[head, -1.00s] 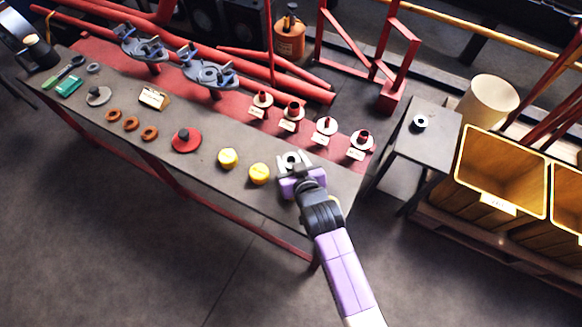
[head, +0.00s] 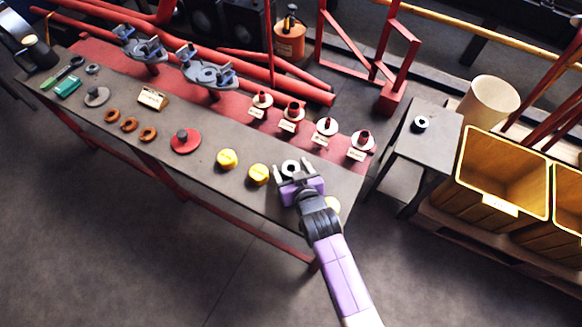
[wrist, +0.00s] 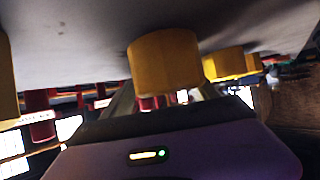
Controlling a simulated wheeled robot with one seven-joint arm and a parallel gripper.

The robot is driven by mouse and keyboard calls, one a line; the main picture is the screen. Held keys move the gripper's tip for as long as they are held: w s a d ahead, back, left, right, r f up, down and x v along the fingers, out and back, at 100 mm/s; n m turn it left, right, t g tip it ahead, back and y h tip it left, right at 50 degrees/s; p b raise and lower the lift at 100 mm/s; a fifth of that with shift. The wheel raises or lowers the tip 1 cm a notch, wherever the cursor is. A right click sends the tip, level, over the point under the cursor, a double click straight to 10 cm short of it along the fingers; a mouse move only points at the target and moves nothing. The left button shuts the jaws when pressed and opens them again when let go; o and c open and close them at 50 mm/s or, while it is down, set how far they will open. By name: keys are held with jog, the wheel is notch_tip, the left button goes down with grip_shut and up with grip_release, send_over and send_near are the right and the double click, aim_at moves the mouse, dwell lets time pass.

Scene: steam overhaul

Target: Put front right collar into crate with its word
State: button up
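My gripper (head: 292,170) is over the right end of the bench, its two fingers apart. Yellow round pieces (head: 258,174) stand along the front edge; one is half hidden by my wrist. In the wrist view a yellow cylinder (wrist: 165,60) stands close in front of my gripper. Two yellow crates (head: 480,202) stand at the right; the word on the near crate's label (head: 500,205) is too small to read.
A small grey table (head: 405,160) with another holed ring (head: 420,124) stands between bench and crates. Red-stemmed pieces (head: 326,128) with labels line the bench's back right. A red disc (head: 186,141) lies left of the yellow pieces. Open floor lies in front.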

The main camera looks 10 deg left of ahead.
jog(key=shift+r, duration=0.15)
jog(key=shift+s+r, duration=0.15)
jog(key=p+v, duration=0.2)
jog(key=v, duration=0.9)
jog(key=shift+s+d, duration=0.15)
jog(key=shift+s, duration=0.15)
